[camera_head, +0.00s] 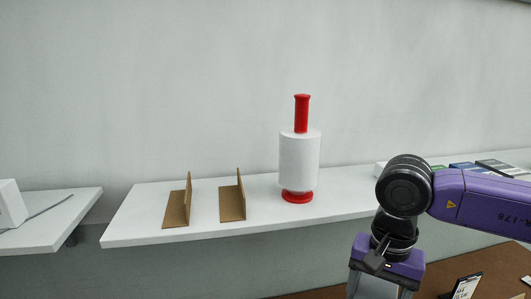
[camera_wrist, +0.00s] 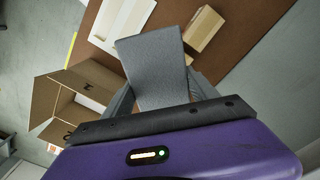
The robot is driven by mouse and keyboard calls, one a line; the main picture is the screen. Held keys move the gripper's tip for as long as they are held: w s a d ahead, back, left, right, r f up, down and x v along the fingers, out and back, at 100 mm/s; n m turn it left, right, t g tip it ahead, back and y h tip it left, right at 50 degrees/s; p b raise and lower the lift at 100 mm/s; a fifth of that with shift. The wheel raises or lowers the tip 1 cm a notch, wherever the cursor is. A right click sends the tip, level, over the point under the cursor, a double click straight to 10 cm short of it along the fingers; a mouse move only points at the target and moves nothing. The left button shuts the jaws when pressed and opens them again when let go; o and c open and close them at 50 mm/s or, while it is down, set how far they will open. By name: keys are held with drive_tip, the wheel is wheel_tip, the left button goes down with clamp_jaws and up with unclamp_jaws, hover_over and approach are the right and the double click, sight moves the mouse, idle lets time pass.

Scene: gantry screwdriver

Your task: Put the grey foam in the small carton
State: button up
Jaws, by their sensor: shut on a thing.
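My gripper (camera_wrist: 161,92) is shut on the grey foam (camera_wrist: 152,58), a flat grey block that sticks out beyond the fingers in the wrist view. An open cardboard carton (camera_wrist: 52,92) with raised flaps lies to the left of the gripper in that view. Its inside is partly seen and looks pale. The foam is apart from this carton. In the head view my gripper (camera_head: 378,284) shows only at the bottom edge, and its fingertips and the foam are out of frame.
A brown surface (camera_wrist: 245,22) bears a small cardboard box (camera_wrist: 204,28) and a white-topped box (camera_wrist: 122,20). In the head view a white shelf (camera_head: 150,228) holds two cardboard angle pieces (camera_head: 233,203) and a red-and-white bottle-like object (camera_head: 300,160). Small boxes (camera_head: 465,168) sit at right.

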drive_tip(key=s+f+n, duration=0.2)
drive_tip(key=f+n, duration=0.1)
drive_tip(key=f, duration=0.8)
drive_tip(key=s+f+n, duration=0.2)
drive_tip(key=f+n, duration=0.1)
drive_tip(key=f, duration=0.9)
drive_tip(key=shift+w+f, duration=0.1)
drive_tip(key=shift+f, duration=0.1)
drive_tip(key=shift+b, duration=0.3)
